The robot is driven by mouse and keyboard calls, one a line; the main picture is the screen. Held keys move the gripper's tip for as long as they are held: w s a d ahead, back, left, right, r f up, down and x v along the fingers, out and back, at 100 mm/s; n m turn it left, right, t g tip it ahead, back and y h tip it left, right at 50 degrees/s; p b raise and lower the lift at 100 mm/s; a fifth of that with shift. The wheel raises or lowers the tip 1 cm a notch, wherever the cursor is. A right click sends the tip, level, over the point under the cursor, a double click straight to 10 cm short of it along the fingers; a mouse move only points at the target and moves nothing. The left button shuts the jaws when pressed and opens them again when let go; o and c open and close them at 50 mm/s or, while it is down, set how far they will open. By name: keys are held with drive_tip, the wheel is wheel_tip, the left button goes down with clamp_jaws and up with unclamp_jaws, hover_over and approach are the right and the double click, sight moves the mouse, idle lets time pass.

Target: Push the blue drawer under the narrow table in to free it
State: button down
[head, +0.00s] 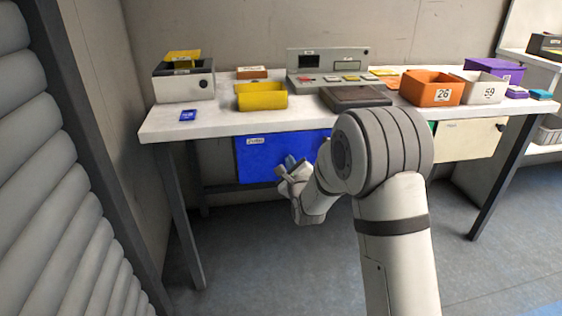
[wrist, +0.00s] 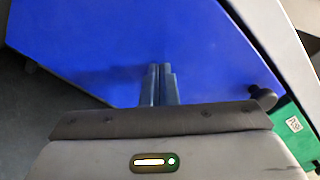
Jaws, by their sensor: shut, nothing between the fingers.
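The blue drawer (head: 262,161) hangs under the narrow white table (head: 215,123), left of its middle, with a small white label at its top left. My arm covers its right part in the head view. My gripper (head: 291,162) is in front of the drawer's lower right area. In the wrist view the drawer's blue face (wrist: 130,40) fills most of the picture. My gripper's fingers (wrist: 159,72) are together and empty, pointing at that face. They are at or very close to it; I cannot tell whether they touch.
A cream drawer (head: 466,139) hangs to the right under the table. A green piece (wrist: 290,125) with a label and a dark round knob (wrist: 263,97) are beside the blue face. Yellow (head: 262,97) and orange (head: 430,88) bins stand on the table. A grey shutter (head: 60,170) is at the left.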

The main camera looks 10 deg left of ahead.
drive_tip(key=b+v, duration=0.5)
drive_tip(key=v, duration=0.8)
drive_tip(key=shift+r, duration=0.1)
drive_tip(key=s+d+r+n+g+h+p, duration=0.2)
drive_tip(key=s+d+r+n+g+p, duration=0.3)
drive_tip(key=r+p, duration=0.45)
drive_tip(key=s+d+r+n+g+h+p, duration=0.1)
drive_tip(key=s+d+r+n+g+p, duration=0.15)
drive_tip(key=d+r+n+p, duration=0.55)
drive_tip(key=s+d+r+n+g+h+p, duration=0.2)
drive_tip(key=s+r+n+g+p, duration=0.5)
drive_tip(key=s+r+p, duration=1)
drive_tip(key=s+d+n+p, duration=0.1)
drive_tip(key=s+n+p, duration=0.1)
drive_tip(key=n+p, duration=0.1)
drive_tip(key=shift+s+d+r+n, duration=0.25)
drive_tip(key=shift+s+d+n, duration=0.05)
drive_tip(key=shift+s+n, duration=0.1)
